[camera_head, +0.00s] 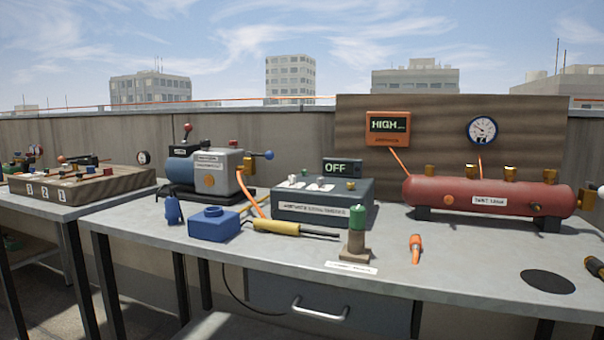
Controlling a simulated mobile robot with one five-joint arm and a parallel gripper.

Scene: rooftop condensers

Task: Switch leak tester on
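A grey box (325,203) with a label on its front stands in the middle of the bench; the label is too small to read surely. A small display (342,168) at its back reads OFF. White switch-like parts (312,184) and a brass knob (351,185) sit on its top. A wand with a yellow handle (276,227) lies in front of the box, close to an orange hose (250,196). I cannot tell for sure which of these is the leak tester. My gripper is not in view.
A blue and grey pump (205,170) stands left of the box, with a blue container (213,223) before it. A green-topped cylinder (357,219) and an orange-handled tool (415,248) stand or lie in front. A red tank (487,196) is at right. The front right bench is mostly clear.

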